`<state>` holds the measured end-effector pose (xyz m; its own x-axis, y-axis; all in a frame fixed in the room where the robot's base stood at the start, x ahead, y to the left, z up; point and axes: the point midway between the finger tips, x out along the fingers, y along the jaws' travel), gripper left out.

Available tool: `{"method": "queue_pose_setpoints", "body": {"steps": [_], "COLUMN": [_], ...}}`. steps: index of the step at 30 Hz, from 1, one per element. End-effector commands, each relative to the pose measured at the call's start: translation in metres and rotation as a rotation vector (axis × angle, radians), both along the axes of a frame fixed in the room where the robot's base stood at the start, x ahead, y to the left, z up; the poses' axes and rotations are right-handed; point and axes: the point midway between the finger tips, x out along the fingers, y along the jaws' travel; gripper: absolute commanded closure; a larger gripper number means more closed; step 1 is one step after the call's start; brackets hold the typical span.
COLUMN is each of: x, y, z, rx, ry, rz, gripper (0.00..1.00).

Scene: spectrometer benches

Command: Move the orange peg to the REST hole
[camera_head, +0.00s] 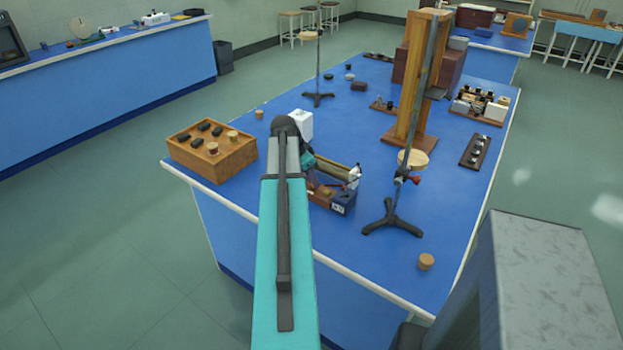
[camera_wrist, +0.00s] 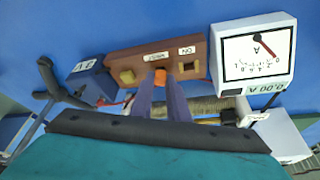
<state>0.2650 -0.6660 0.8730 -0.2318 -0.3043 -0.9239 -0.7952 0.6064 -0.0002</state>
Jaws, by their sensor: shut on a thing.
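In the wrist view, my gripper (camera_wrist: 160,88) has its two purple fingers on the orange peg (camera_wrist: 160,77). They are over a brown wooden board (camera_wrist: 215,60) with labels that appear upside down. The REST label (camera_wrist: 157,57) is just above the peg in the picture, and the ON label (camera_wrist: 187,50) is to its right. I cannot tell whether the peg's lower end is in a hole or clear of the board. In the head view, my arm hides the fingers and peg.
A yellowish block (camera_wrist: 127,76) sits at the board's left part. A white meter (camera_wrist: 255,60) marked A is close on the right, and a dark blue box (camera_wrist: 92,80) on the left. In the head view, a black tripod stand (camera_head: 391,222) and a wooden box (camera_head: 212,160) flank the apparatus.

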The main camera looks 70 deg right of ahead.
Motion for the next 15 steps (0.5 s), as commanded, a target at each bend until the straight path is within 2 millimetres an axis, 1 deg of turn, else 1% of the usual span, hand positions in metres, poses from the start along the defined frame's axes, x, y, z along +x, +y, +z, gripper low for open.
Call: {"method": "queue_pose_setpoints", "body": {"steps": [8,9,11,12,13,15], "x": [0.0002,0.0002,0.0002,0.0002,0.0002,0.0003], "y": [0.0001,0.0001,0.0001,0.0001,0.0001,0.0], "z": [-0.0002,-0.0002,-0.0002,-0.0001,-0.0001,-0.0001], "rx": [0.0,0.0,0.0,0.0,0.0,0.0], "ry": [0.0,0.0,0.0,0.0,0.0,0.0], "rz": [0.0,0.0,0.0,0.0,0.0,0.0], "gripper": [1.0,0.82,0.72,0.65,0.63,0.63]}}
